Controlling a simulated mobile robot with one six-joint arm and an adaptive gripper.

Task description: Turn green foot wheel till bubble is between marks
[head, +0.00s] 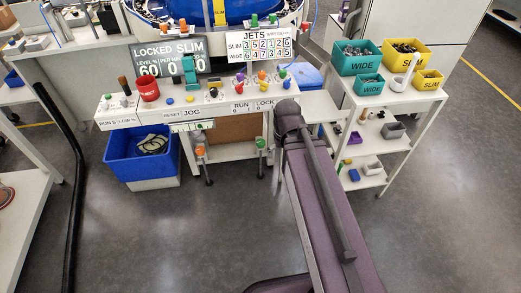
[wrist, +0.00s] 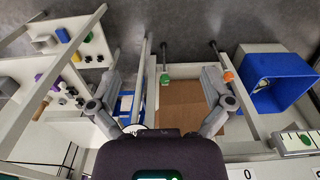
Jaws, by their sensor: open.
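The green foot wheel (head: 261,143) is on a thin leg under the front of the machine, just left of my arm in the head view. In the wrist view the green foot wheel (wrist: 165,77) appears between the spread fingers of my gripper (wrist: 162,88), beyond them and apart from them. My gripper is open and empty; in the head view my arm hides it.
An orange foot wheel (head: 200,150) is on the other leg, and a blue bin (head: 140,157) stands left of it. A brown board (wrist: 183,104) is behind the legs. A shelf cart (head: 385,135) with bins stands right of my arm. Grey floor in front is clear.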

